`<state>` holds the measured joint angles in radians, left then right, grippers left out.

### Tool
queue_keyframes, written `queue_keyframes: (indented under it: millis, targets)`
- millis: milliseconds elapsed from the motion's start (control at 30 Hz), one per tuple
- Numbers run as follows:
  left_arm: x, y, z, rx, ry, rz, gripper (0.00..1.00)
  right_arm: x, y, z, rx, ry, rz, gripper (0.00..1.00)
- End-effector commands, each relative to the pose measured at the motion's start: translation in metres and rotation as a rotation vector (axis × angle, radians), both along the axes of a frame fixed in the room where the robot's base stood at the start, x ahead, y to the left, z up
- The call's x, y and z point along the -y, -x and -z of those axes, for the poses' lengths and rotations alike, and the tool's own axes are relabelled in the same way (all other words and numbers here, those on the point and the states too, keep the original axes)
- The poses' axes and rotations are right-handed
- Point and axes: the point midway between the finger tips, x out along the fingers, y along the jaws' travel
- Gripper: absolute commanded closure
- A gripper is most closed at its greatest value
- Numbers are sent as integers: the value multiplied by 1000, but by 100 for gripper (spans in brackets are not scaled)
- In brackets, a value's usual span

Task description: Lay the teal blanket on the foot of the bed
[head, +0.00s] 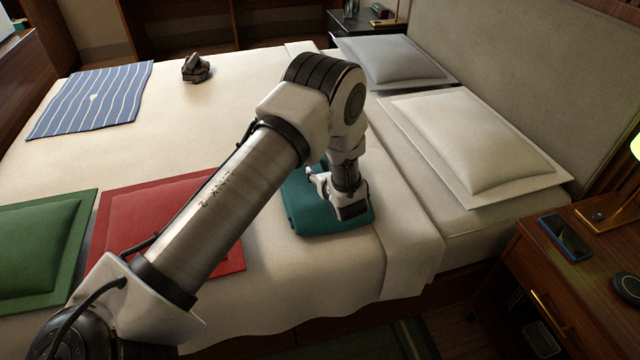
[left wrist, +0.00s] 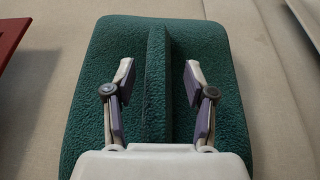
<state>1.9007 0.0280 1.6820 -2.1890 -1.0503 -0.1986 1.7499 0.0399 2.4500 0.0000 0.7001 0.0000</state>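The teal blanket (head: 298,208) lies folded on the bed near its front edge, beside the turned-down sheet. It fills much of the left wrist view (left wrist: 215,55), where a raised ridge runs along its middle. My left gripper (left wrist: 159,80) is open over the blanket, one finger on each side of the ridge, apart from it. In the head view the left gripper (head: 345,208) hides part of the blanket; whether it touches the cloth I cannot tell. The bed (head: 240,85) has its headboard at the right. My right gripper is not in view.
A red cushion (head: 125,210) and a green cushion (head: 45,235) lie left of the blanket. A blue striped cloth (head: 95,95) and a small dark object (head: 196,68) lie farther back. Two pillows (head: 395,60) (head: 480,140) are by the headboard. A nightstand (head: 585,285) stands at the right.

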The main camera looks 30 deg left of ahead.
Motion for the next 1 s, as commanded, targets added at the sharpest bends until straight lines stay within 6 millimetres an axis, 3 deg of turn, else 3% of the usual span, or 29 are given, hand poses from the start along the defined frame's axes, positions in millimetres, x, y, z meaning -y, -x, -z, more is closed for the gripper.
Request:
queue_keyframes:
  millis: [33, 100, 133, 567, 867, 1000]
  targets:
    - [0, 0, 0, 0, 0, 0, 71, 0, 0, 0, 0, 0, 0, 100]
    - [0, 0, 0, 0, 0, 0, 96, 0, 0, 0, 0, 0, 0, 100]
    - [0, 0, 0, 0, 0, 0, 100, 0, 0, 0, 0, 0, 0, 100]
    - [0, 0, -5, 2, -1, 0, 100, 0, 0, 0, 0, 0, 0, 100]
    - [0, -1, -38, 5, -1, 0, 100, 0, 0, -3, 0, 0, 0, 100]
    - [15, 23, -39, -3, -2, 4, 100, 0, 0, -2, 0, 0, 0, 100]
